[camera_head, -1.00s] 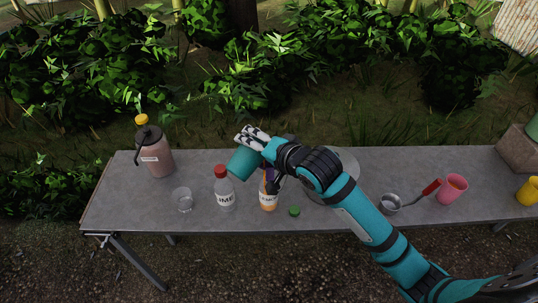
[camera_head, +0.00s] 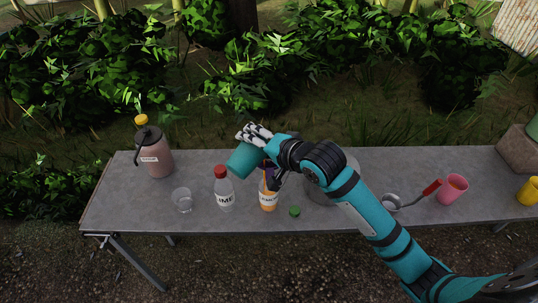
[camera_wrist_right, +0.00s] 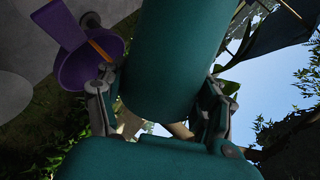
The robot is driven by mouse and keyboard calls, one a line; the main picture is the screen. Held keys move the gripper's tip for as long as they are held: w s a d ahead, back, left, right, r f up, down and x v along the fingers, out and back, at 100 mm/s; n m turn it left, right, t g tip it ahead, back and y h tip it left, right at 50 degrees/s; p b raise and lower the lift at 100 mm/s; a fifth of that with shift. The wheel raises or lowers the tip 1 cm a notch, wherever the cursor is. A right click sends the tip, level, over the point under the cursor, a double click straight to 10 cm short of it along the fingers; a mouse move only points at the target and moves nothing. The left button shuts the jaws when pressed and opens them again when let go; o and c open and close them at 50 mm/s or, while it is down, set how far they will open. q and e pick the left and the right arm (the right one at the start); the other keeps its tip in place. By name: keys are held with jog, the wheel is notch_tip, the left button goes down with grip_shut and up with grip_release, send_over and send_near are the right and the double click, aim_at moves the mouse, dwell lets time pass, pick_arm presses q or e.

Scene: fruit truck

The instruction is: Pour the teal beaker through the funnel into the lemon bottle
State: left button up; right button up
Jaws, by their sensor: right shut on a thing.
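The lemon bottle (camera_head: 268,202), with orange contents and a partly hidden label, stands upright just below. The purple funnel (camera_head: 272,178) is at the bottle's mouth, partly hidden by my arm; its bowl shows in the wrist view (camera_wrist_right: 92,65). My left gripper is out of view.
A red-capped bottle labelled LIME (camera_head: 222,188) stands close left of the lemon bottle.

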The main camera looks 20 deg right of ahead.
jog(key=shift+w+d+r+m+g+y+p, duration=0.15)
jog(key=shift+w+d+m+g+y+p, duration=0.3)
jog(key=shift+p, duration=0.9)
jog(key=shift+d+r+m+p, duration=0.1)
jog(key=shift+d+m+p, duration=0.25)
jog(key=shift+p, duration=0.4)
